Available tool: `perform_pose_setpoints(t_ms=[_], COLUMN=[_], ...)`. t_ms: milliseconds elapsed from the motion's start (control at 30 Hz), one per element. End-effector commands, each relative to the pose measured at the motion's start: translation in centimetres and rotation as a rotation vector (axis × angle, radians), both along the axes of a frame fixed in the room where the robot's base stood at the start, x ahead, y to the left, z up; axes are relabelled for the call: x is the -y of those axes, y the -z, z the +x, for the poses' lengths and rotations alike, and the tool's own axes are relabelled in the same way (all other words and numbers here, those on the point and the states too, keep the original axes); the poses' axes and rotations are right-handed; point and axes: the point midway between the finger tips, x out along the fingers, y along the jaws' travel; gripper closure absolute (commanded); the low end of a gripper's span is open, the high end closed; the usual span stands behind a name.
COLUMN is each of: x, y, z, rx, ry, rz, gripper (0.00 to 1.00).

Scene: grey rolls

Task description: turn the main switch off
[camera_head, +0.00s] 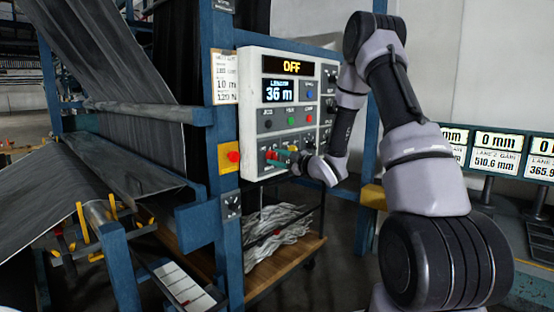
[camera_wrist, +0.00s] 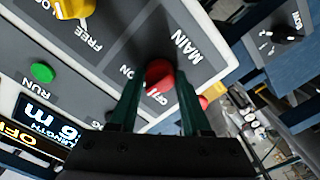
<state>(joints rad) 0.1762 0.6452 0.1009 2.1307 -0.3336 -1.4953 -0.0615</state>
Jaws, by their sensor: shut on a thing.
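The main switch is a red rotary knob (camera_wrist: 158,73) on a grey control panel (camera_head: 251,112), beside the printed words MAIN, ON and OFF. In the wrist view the knob's red face shows between the two green fingers of my gripper (camera_wrist: 157,92), which is shut on it. The knob appears close to the OFF print, but its exact angle is hard to read. In the head view my gripper (camera_head: 286,157) reaches the panel's lower part from the right, partly covering the knob. The panel's top display (camera_head: 291,66) reads OFF in yellow.
A length display (camera_head: 279,91) reads 36 m. Green RUN (camera_wrist: 41,72), blue and red buttons sit above my gripper on the panel. A yellow knob (camera_wrist: 74,5) is nearby. A yellow box with a red button (camera_head: 233,156) is on the blue post at left. Grey fabric (camera_head: 120,60) hangs further left.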

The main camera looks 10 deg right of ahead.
Motion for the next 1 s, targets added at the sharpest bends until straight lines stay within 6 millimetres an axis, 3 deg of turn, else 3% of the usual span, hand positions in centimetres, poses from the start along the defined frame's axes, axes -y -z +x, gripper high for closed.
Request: perform_pose_setpoints(t_ms=[600, 1000], x=[0.09, 0.05], y=[-0.02, -0.05], z=[-0.01, -0.03], rx=[0.335, 0.478], ry=[0.000, -0.001], rz=[-0.463, -0.660], gripper=[1.00, 1.00])
